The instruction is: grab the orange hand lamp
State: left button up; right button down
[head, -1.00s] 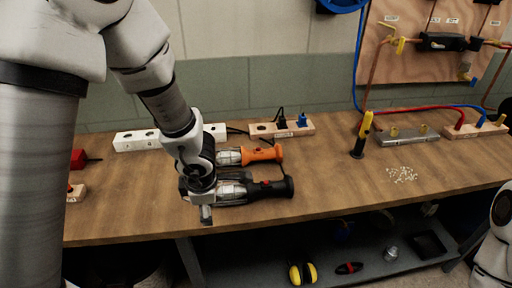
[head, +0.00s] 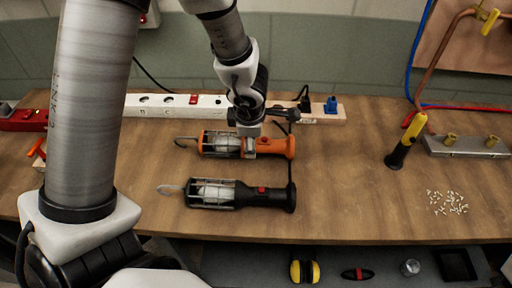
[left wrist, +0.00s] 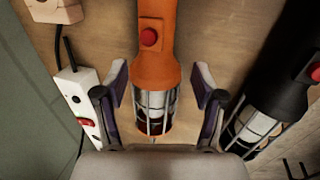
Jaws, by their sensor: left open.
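The orange hand lamp (head: 276,146) lies on the bench, its caged bulb end and hook to the left. In the left wrist view the lamp (left wrist: 157,62) lies lengthwise between the spread fingers. My left gripper (head: 249,150) is over the middle of the lamp, near where the cage meets the orange handle. In the left wrist view its fingers (left wrist: 160,92) are open, one on each side of the lamp, with gaps showing. My right gripper is not in view.
A black hand lamp (head: 240,195) lies parallel in front of the orange one. A white power strip (head: 178,106) lies behind. A yellow-black tool (head: 405,141) stands to the right, near scattered white bits (head: 446,202). The bench between is clear.

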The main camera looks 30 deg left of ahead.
pick_arm(q)
jog(key=b+x, duration=0.1)
jog(key=x, duration=0.3)
jog(key=shift+w+d+f+b, duration=0.15)
jog(key=shift+w+b, duration=0.25)
jog(key=shift+w, duration=0.25)
jog(key=shift+s, duration=0.1)
jog(key=shift+s+r, duration=0.2)
jog(key=shift+r, duration=0.05)
jog(key=shift+c, duration=0.9)
jog(key=shift+s, duration=0.1)
jog(key=c, duration=0.6)
grip_shut()
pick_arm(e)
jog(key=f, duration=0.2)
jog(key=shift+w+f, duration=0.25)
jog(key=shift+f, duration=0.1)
